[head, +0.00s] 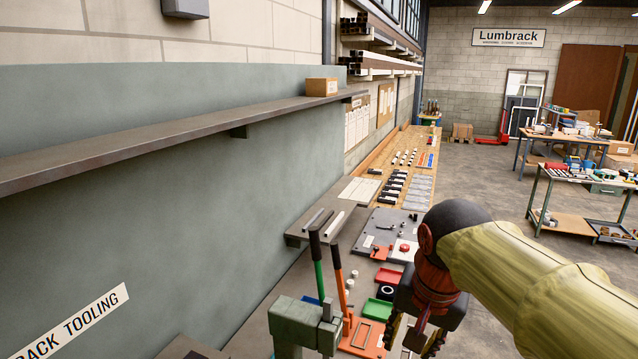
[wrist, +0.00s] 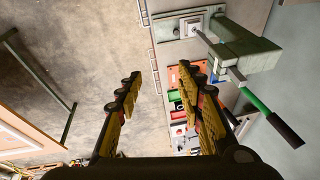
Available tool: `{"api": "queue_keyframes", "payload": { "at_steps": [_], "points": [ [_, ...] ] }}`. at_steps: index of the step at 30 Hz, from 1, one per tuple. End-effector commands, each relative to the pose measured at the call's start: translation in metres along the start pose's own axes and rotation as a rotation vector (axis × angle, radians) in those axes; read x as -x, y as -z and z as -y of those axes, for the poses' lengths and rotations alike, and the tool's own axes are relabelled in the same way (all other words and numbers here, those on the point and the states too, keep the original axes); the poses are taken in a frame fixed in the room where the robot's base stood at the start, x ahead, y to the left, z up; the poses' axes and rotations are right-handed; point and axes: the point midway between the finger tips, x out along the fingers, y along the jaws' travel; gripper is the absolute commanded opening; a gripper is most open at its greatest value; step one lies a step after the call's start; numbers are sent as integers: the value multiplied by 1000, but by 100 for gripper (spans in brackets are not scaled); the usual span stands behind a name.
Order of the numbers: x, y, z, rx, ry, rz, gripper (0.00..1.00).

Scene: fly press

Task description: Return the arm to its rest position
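My gripper (head: 413,343) hangs at the lower right of the head view, at the end of my yellow-sleeved arm. It points down, to the right of the bench and its green press. In the wrist view my gripper (wrist: 160,74) has its two yellow-and-black fingers spread wide apart. Nothing is between them; the concrete floor and the bench edge show beyond. The fingertips are cut off or partly hidden in the head view. No marked rest place for the arm shows.
Red and green trays (head: 376,310) lie close by on the bench. A long shelf (head: 190,132) juts from the left wall. Open floor (head: 470,180) lies right.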

Motion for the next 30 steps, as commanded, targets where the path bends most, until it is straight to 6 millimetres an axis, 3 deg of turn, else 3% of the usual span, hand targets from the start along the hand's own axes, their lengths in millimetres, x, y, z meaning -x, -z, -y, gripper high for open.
{"api": "queue_keyframes", "payload": {
  "at_steps": [1,6,15,21,30],
  "points": [
    [-16,-17,-15,38,10,-15,38],
    [-52,-61,-53,189,36,-62,38],
    [-120,-132,-106,424,55,-146,38],
    [-140,-151,-120,495,55,-173,38],
    [-140,-152,-120,504,54,-174,38]
  ]
}}
